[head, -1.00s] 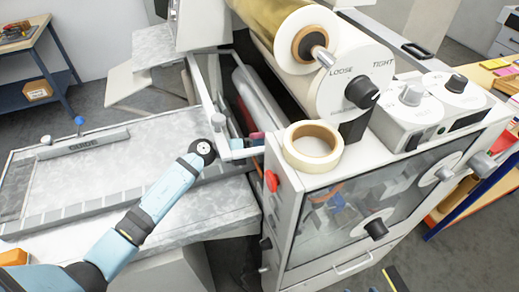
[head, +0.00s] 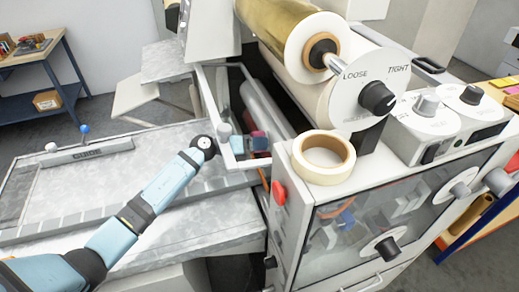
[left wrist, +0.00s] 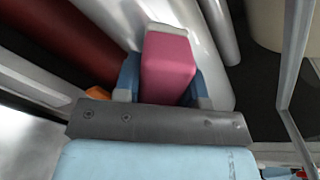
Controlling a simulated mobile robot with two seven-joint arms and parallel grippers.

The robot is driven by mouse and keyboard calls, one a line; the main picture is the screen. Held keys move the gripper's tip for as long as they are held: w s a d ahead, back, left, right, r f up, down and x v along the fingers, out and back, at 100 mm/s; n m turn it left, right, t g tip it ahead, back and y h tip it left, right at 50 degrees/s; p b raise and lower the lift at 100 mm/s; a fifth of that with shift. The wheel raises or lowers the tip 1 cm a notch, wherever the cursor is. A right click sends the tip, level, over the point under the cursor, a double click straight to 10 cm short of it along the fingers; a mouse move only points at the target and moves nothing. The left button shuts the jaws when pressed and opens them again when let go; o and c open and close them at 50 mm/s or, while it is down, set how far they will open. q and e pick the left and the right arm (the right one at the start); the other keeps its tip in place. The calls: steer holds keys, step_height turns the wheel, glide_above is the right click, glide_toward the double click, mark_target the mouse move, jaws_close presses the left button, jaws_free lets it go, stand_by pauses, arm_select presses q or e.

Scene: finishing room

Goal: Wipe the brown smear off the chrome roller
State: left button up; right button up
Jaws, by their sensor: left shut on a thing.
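My left gripper (head: 248,143) reaches into the gap beside the machine's rollers. In the left wrist view its blue fingers (left wrist: 162,85) are shut on a pink block-like pad (left wrist: 168,62). The pad also shows small in the head view (head: 261,141). The chrome roller (left wrist: 195,35) runs diagonally just beyond the pad in the left wrist view. It shows as a grey cylinder in the head view (head: 262,103). I cannot tell whether the pad touches it. No brown smear can be made out; the pad and fingers hide part of the roller. My right gripper is not in view.
A dark red roller (left wrist: 62,38) lies left of the chrome one. A pale frame bar (head: 207,95) borders the gap. A tape roll (head: 323,158) sits on the machine's side housing, near a red button (head: 279,193). The flat feed table (head: 110,175) is largely clear.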

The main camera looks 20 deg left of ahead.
arm_select(q)
steer(key=shift+s+a+r, duration=0.15)
steer(key=shift+s+a, duration=0.2)
steer(key=shift+a, duration=0.3)
steer(key=shift+p+v, duration=0.55)
steer(key=shift+v, duration=1.65)
steer(key=shift+s, duration=0.1)
steer(key=v, duration=0.3)
steer(key=shift+d, duration=0.1)
steer(key=shift+x, duration=3.45)
steer(key=shift+b+x, duration=0.4)
steer(key=shift+x, duration=0.6)
